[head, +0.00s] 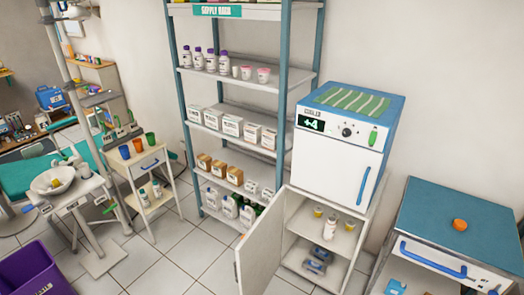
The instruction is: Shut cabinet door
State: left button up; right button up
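A white cabinet (342,217) stands under a small white appliance in the middle right of the head view. Its white door (262,242) is swung wide open to the left, so the inside shows. On its upper shelf stand a white bottle (330,227) and a few small cups with yellow tops. Blue-grey items (316,262) lie on its lower shelf. Neither of my grippers is in view.
The appliance (338,168) has a closed door with a blue handle. A stocked supply rack (283,95) stands left of the cabinet. A blue-topped unit (462,222) is at the right. A purple bin (38,268) is at the lower left. Tiled floor (165,270) left of the door is clear.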

aim_at(258, 255)
jog(key=i+j+z, duration=0.1)
jog(key=z, duration=0.65)
jog(key=j+z, duration=0.3)
jog(key=j, duration=0.25)
jog(key=j+z, duration=0.35)
jog(key=j, duration=0.2)
jog(key=j+z, duration=0.1)
jog(key=j, duration=0.65)
jog(key=k+j, duration=0.15)
jog(key=j, duration=0.55)
jog(key=k+j+z, duration=0.15)
jog(key=j, duration=0.6)
jog(key=j+z, duration=0.1)
jog(key=j, duration=0.5)
jog(key=i+j, duration=0.15)
jog(key=j, duration=0.4)
jog(key=z, duration=0.05)
